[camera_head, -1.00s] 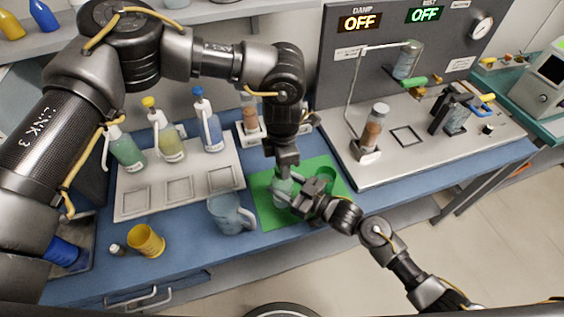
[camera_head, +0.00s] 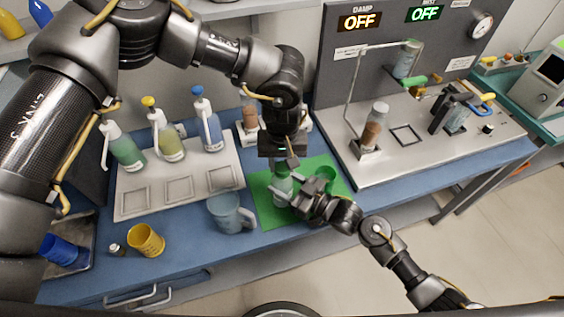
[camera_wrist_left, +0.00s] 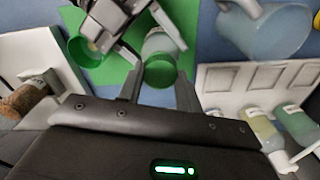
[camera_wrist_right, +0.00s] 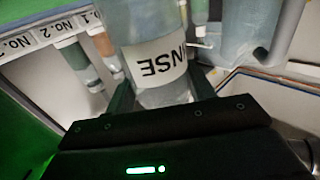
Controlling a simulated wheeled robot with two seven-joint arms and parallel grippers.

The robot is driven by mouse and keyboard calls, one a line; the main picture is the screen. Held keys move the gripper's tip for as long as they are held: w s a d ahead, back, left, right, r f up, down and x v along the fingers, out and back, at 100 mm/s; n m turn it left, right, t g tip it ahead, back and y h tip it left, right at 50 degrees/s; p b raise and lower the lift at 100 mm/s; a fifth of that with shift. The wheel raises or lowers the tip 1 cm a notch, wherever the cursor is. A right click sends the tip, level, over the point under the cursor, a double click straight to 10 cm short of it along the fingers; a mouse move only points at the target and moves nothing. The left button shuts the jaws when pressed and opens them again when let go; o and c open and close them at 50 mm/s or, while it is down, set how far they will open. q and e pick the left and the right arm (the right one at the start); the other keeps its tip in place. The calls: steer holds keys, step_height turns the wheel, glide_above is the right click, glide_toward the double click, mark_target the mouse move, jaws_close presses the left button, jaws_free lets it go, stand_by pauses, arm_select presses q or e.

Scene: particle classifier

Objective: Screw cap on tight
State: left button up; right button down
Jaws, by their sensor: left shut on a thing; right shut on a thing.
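A clear bottle (camera_head: 282,192) stands upright over the green mat (camera_head: 266,214). Its label, partly reading "NSE", shows in the right wrist view (camera_wrist_right: 158,68). My right gripper (camera_wrist_right: 160,92) is shut on the bottle's body from the side. A green cap (camera_wrist_left: 160,74) is at the bottle's top, between the fingers of my left gripper (camera_wrist_left: 158,88), which is shut on it from above. In the head view the left gripper (camera_head: 287,164) hides most of the cap. I cannot tell how tightly the cap sits.
A green cup-like piece (camera_head: 325,178) is on the mat, right of the bottle. A clear pitcher (camera_head: 228,212) stands left of the mat. A white tray (camera_head: 134,204) with several pump bottles is farther left, near a yellow cup (camera_head: 146,241). A rig (camera_head: 420,135) stands at the right.

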arm_select(q)
steer(key=o, duration=1)
steer(key=shift+c, duration=0.2)
steer(key=shift+r, duration=2.3)
steer(key=shift+c, duration=0.4)
